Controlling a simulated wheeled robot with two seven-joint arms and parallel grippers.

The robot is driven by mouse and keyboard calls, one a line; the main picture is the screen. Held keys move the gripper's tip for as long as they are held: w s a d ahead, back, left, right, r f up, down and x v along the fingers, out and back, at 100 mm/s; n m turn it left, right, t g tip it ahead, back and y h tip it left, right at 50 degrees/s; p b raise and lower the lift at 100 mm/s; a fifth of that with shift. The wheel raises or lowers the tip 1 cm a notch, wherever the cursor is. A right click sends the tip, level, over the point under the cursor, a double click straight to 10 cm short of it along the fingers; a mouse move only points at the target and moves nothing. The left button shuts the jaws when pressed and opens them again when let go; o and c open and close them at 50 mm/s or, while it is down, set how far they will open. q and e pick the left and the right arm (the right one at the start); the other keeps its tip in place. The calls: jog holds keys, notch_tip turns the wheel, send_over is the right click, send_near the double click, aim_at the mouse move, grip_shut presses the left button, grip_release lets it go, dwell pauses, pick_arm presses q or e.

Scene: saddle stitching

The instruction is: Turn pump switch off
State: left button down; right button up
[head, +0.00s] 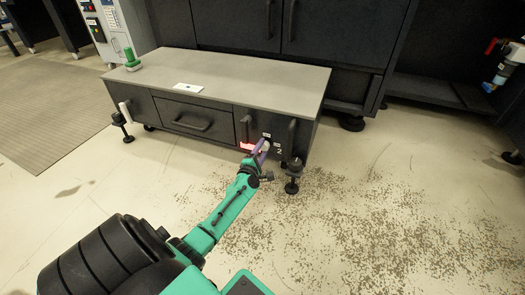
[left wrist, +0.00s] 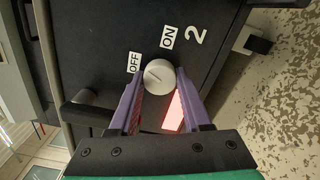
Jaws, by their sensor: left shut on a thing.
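The pump switch is a round white knob (left wrist: 158,76) on the dark cabinet front, with an OFF label (left wrist: 135,63), an ON label (left wrist: 169,37) and a large 2 beside it. My left gripper (left wrist: 157,90) has its purple fingers on both sides of the knob and is shut on it. A faint mark shows on the knob face, but I cannot tell surely which label it points to. In the head view my left gripper (head: 259,150) reaches the right part of the cabinet front and mostly hides the knob. My right gripper is not in view.
The low cabinet (head: 240,77) has a drawer handle (head: 192,124), dark vertical handles beside the switch and black feet. A red glowing patch (left wrist: 174,113) lies by the fingers. A green object (head: 131,60) stands on top. Speckled floor (head: 370,220) in front is clear.

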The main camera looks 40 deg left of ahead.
pick_arm(q)
jog(key=n+b, duration=0.1)
jog(key=n, duration=0.4)
jog(key=shift+f, duration=0.15)
dwell(0.3)
jog(key=shift+c, duration=1.8)
grip_release()
jog(key=p+v, duration=0.2)
jog(key=v, duration=1.2)
jog(key=shift+s+d+p, duration=0.2)
jog(key=shift+s+p, duration=0.1)
jog(key=shift+p, duration=0.1)
